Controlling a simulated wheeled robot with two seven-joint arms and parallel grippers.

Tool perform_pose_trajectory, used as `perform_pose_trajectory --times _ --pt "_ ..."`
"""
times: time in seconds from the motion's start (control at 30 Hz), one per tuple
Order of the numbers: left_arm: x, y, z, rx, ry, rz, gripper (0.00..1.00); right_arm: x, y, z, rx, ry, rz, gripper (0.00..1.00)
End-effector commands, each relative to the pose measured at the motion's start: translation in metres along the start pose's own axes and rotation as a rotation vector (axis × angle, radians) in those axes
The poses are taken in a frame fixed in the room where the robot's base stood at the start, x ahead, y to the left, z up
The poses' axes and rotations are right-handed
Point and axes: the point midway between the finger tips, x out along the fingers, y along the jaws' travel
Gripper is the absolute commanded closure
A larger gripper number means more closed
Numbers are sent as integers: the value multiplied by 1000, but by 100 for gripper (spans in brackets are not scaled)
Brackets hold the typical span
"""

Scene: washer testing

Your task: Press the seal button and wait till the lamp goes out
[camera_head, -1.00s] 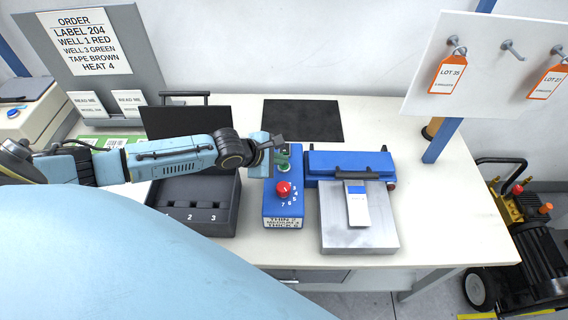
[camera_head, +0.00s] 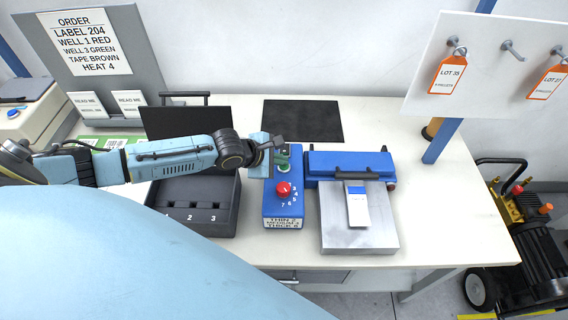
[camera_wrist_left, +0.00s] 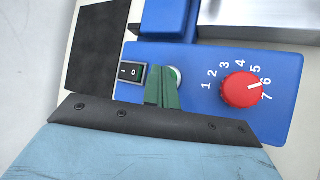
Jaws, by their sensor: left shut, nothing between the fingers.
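The blue control box (camera_head: 270,212) stands on the table, with a red dial (camera_head: 283,189) numbered around its edge. The wrist view shows the dial (camera_wrist_left: 240,89), a black rocker switch (camera_wrist_left: 131,72) and a pale round button (camera_wrist_left: 177,77) between them. My left gripper (camera_head: 283,160) is shut and empty over the far end of the box. Its green fingertips (camera_wrist_left: 162,88) partly cover the button; I cannot tell if they touch it. The blue sealer (camera_head: 350,163) stands to the right, a white-and-blue pouch (camera_head: 357,208) at its bar. I cannot make out a lit lamp. My right gripper is not in view.
A dark tray (camera_head: 225,225) with numbered wells is left of the box. A black mat (camera_head: 303,118) lies behind. A metal plate (camera_head: 340,238) fronts the sealer. A tag board (camera_head: 490,60) on a blue post stands right. The table's right front is clear.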

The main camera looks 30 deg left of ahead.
Motion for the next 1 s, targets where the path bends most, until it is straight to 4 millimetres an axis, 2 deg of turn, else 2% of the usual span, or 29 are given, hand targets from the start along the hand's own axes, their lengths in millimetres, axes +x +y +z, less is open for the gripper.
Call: perform_pose_trajectory --times 1.0 --pt "7 -6 -6 0 2 -2 100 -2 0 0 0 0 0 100"
